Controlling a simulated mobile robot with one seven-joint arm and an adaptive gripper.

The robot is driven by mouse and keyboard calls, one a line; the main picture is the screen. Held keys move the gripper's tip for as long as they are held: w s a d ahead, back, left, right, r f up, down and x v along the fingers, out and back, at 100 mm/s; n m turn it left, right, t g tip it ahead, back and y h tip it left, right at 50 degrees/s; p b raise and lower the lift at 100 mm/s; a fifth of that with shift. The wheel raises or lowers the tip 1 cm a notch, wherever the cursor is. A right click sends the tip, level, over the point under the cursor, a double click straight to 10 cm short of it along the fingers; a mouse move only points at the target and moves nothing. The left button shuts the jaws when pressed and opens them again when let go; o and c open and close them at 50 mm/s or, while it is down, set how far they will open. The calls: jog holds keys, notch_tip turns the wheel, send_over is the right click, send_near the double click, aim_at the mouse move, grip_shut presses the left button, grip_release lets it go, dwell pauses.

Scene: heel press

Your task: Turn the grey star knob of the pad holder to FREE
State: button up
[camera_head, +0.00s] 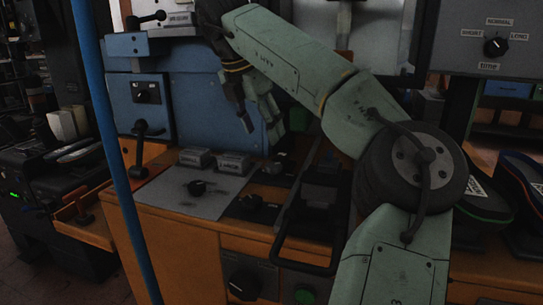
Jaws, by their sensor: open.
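My gripper (262,132) hangs open and empty above the orange bench, in front of the blue machine housing, fingers pointing down. I cannot make out a grey star knob or the word FREE; they may be hidden behind my arm or too small and dark to tell. I cannot tell whether either belongs to the pad holder.
Two grey labelled blocks (234,163) stand close below my gripper. Black levers (146,131) stick out at the left of the blue housing (190,90). A blue pole (105,130) crosses the left foreground. A TIME selector (495,46) is at upper right.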

aim_at(273, 165)
jog(key=b+x, duration=0.1)
jog(key=x, duration=0.9)
jog(key=shift+s, duration=0.15)
jog(key=shift+c, duration=0.4)
jog(key=c, duration=1.1)
